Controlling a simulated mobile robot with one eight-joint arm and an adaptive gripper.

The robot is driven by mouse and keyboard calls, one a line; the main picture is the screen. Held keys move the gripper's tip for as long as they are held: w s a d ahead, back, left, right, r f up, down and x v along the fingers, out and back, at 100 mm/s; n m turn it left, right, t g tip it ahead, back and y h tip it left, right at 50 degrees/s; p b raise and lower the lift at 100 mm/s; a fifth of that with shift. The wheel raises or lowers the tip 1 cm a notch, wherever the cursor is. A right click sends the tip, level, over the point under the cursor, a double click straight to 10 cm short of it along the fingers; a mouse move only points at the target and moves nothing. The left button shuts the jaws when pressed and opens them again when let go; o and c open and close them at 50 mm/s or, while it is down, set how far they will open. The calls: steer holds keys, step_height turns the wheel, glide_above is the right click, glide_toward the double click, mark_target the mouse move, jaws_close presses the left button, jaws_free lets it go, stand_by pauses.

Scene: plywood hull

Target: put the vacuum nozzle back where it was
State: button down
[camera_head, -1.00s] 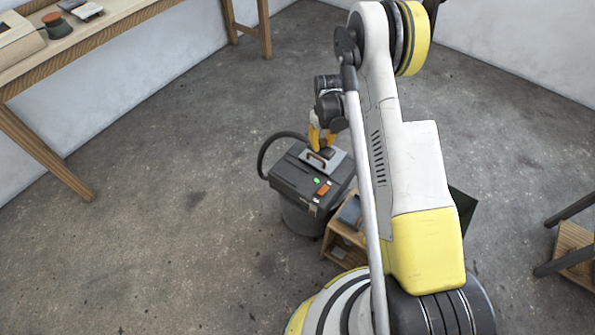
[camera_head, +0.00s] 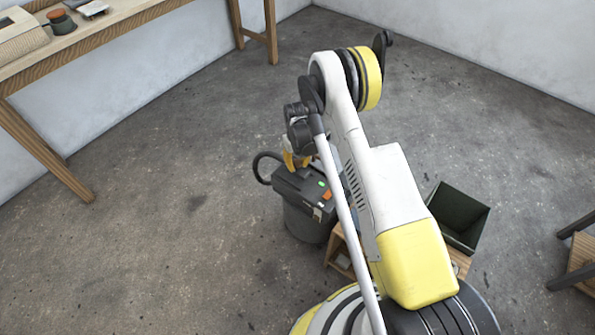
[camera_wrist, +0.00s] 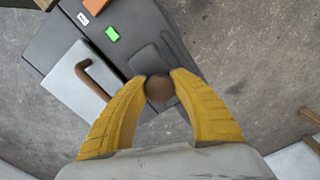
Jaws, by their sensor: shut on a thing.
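The vacuum (camera_head: 305,215) is a dark grey canister on the floor, with a green light and an orange switch on its lid. A black hose loops from its left side. My gripper (camera_head: 292,160), with yellow fingers, is over the lid's far left part. In the wrist view my gripper (camera_wrist: 158,82) is shut on a round brown end, which I take to be the vacuum nozzle (camera_wrist: 158,89). A dark grey rounded shape lies just beyond it over the lid; I cannot tell whether it belongs to the nozzle. A pale plate with a brown handle (camera_wrist: 92,76) is on the lid, left of the fingers.
A wooden crate (camera_head: 340,258) stands close right of the vacuum, partly behind my arm. An open dark green bin (camera_head: 462,215) is further right. A workbench (camera_head: 95,35) is at upper left and a stool (camera_head: 575,265) at right. The floor on the left is clear.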

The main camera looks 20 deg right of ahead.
mark_target(297, 169)
steer(key=shift+f+b, duration=0.55)
steer(key=shift+f, duration=0.95)
steer(key=shift+f, duration=0.1)
steer(key=c, duration=1.2)
jaws_free()
